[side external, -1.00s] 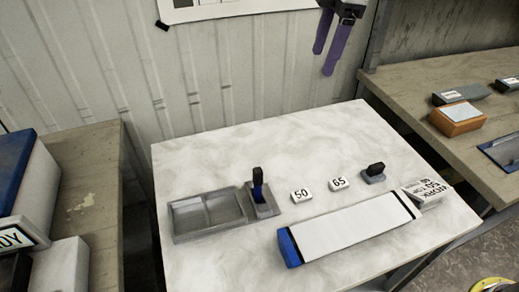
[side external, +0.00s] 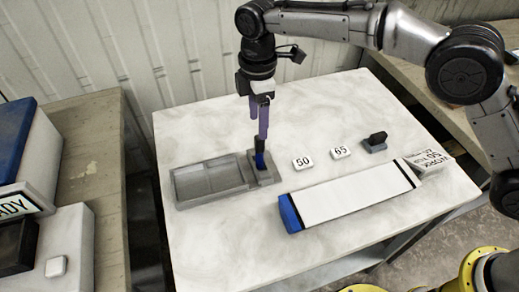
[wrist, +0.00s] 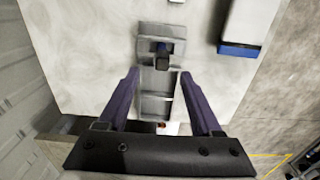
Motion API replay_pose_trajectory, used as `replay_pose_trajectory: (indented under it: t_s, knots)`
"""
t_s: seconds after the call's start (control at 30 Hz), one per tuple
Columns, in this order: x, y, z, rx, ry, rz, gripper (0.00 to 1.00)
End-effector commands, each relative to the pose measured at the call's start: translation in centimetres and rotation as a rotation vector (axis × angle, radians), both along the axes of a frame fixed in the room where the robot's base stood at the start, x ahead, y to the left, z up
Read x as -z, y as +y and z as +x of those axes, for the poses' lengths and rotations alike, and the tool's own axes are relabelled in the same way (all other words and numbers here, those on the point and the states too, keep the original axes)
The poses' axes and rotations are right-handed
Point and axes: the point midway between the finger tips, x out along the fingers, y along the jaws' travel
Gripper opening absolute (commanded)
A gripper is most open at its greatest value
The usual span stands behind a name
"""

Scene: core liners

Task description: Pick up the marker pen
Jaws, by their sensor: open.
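The marker pen (side external: 260,158), dark with a blue part, stands upright in a small grey holder (side external: 269,177) beside a grey compartment tray (side external: 208,182) on the white marbled table. My gripper (side external: 263,137) points down with its purple fingers at the pen's upper end. In the wrist view my gripper (wrist: 160,73) is open. The pen (wrist: 162,60) shows end-on between the fingers' lines, slightly beyond the tips, and I see no contact. The near finger partly hides the pen's top in the side view.
Number blocks 50 (side external: 303,162) and 65 (side external: 341,152) lie right of the holder. A grey stand with a black piece (side external: 375,143) is farther right. A long white core liner with a blue end (side external: 345,197) lies in front, with a lettered block (side external: 429,163) behind its right end.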

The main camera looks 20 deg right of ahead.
Motion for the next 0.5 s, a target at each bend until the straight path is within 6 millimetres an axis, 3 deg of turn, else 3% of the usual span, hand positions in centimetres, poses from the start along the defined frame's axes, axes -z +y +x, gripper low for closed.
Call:
replay_pose_trajectory:
  t_s: [0.27, 0.5]
  knots:
    - [2.1, -0.1, -0.1, 0.0, 0.002, -0.001, 0.66]
    - [5.4, -0.2, -0.3, 0.0, 0.002, 0.0, 0.66]
